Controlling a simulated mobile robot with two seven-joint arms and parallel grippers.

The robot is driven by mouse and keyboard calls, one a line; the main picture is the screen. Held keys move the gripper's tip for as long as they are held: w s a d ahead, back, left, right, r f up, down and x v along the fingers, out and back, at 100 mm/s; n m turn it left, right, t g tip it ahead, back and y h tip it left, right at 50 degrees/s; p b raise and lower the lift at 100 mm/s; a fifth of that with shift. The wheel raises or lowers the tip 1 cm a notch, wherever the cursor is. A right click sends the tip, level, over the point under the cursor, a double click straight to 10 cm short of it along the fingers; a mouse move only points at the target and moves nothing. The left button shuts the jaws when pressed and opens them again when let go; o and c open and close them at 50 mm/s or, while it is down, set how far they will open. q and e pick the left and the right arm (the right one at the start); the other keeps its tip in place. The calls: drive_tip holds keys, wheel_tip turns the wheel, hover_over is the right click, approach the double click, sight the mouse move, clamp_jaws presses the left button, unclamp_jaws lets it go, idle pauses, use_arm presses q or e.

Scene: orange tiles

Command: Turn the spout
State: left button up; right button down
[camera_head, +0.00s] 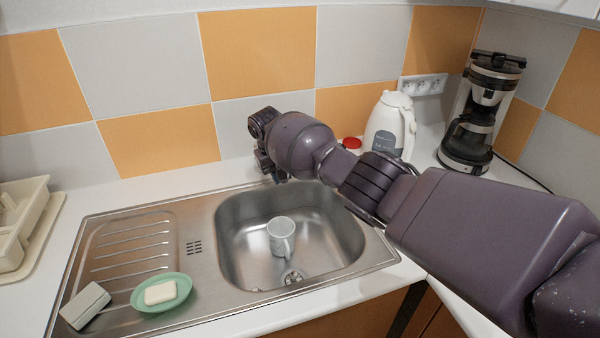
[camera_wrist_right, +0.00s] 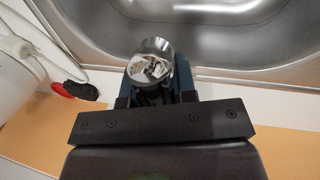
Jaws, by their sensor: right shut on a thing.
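My right arm reaches in from the right across the back of the steel sink (camera_head: 230,215) in the head view. Its gripper (camera_head: 270,170) is at the sink's back edge, mostly hidden by my own wrist. In the right wrist view the gripper (camera_wrist_right: 154,84) is shut on a round chrome part, which looks like the tap's spout (camera_wrist_right: 150,60). Its shiny end shows between the dark fingers, just behind the basin rim. I cannot make out the tap in the head view, where my arm covers that spot. My left gripper is not in view.
A grey mug (camera_head: 281,238) stands in the basin. A green soap dish (camera_head: 178,303) and a pale box-like block (camera_head: 85,305) are on the drainer. A white kettle (camera_head: 390,125), red-lidded jar (camera_head: 351,143) and coffee maker (camera_head: 480,115) stand behind my arm. A cream rack (camera_head: 30,225) is at left.

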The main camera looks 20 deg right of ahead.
drive_tip(key=shift+a+m, duration=0.4)
drive_tip(key=shift+a, duration=0.15)
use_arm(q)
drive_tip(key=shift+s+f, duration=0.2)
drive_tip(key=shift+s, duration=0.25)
use_arm(e)
drive_tip(key=shift+a+m, duration=0.3)
drive_tip(key=shift+a, duration=0.05)
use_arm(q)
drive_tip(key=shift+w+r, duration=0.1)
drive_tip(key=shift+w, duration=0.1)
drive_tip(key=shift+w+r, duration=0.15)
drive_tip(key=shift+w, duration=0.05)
use_arm(e)
drive_tip(key=c, duration=0.9)
unclamp_jaws()
use_arm(q)
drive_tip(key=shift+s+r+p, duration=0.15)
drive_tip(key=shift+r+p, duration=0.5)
drive_tip(key=shift+p, duration=0.1)
use_arm(e)
drive_tip(key=r, duration=0.3)
drive_tip(key=a+r, duration=0.1)
drive_tip(key=r, duration=0.3)
drive_tip(key=a+r, duration=0.1)
drive_tip(key=r, duration=0.2)
drive_tip(key=shift+r, duration=0.35)
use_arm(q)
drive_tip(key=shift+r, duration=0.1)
